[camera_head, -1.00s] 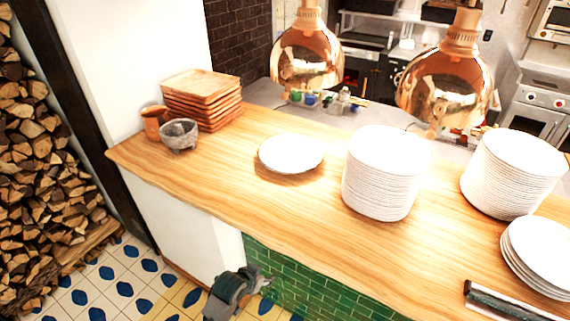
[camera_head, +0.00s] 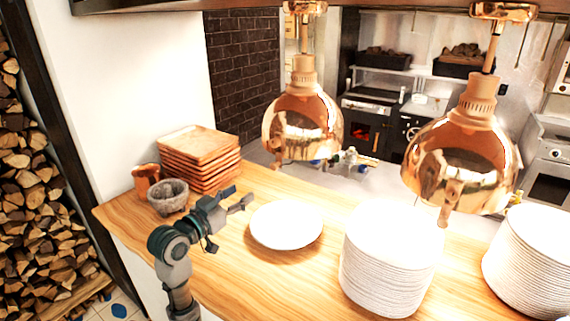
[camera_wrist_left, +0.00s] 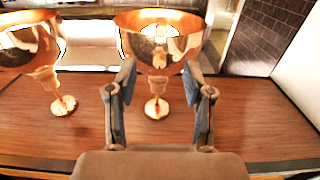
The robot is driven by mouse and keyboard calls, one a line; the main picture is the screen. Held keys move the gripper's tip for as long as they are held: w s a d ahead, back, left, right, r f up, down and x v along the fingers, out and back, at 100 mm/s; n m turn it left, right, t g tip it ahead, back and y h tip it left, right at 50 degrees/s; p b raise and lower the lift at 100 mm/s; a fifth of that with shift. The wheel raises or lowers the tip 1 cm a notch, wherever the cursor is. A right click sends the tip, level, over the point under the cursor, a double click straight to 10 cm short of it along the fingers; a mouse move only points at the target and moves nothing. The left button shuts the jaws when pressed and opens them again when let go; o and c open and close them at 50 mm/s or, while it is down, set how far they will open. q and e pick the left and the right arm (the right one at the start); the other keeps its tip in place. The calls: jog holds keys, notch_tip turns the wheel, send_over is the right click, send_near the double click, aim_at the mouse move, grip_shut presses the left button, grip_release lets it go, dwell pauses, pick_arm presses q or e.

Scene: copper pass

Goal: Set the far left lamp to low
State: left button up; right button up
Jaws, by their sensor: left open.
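The leftmost copper heat lamp (camera_head: 302,126) hangs over the back of the counter, its shade round and shiny. A second copper lamp (camera_head: 460,160) hangs to its right. I cannot make out either lamp's setting. My left gripper (camera_head: 238,197) is open and empty above the counter, left of the white plate and lower than the leftmost lamp, apart from it. In the left wrist view, which looks upside down, the open fingers (camera_wrist_left: 159,72) frame a copper lamp (camera_wrist_left: 160,35), with another lamp (camera_wrist_left: 28,50) to the left. My right gripper is out of view.
The wooden counter (camera_head: 225,275) holds a white plate (camera_head: 286,226), plate stacks (camera_head: 390,265) (camera_head: 540,262), stacked wooden trays (camera_head: 200,157), a grey bowl (camera_head: 168,197) and a brown cup (camera_head: 146,180). A dark brick wall (camera_head: 243,80) stands behind.

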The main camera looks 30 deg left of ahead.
pick_arm(q)
jog(key=w, duration=0.1)
jog(key=p, duration=0.1)
send_near(273, 168)
jog(key=w, duration=0.3)
jog(key=w+p, duration=0.1)
jog(key=w, duration=0.2)
jog(key=w+d, duration=0.1)
jog(key=w, duration=0.2)
jog(key=shift+w+r, duration=0.1)
jog(key=shift+w, duration=0.15)
jog(key=shift+w+a, duration=0.1)
jog(key=shift+w, duration=0.6)
jog(key=shift+a, duration=0.15)
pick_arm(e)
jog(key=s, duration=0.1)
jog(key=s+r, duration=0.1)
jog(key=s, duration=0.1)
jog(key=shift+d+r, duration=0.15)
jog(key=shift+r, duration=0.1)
pick_arm(q)
jog(key=shift+s, duration=0.1)
jog(key=shift+c, duration=1.4)
grip_shut()
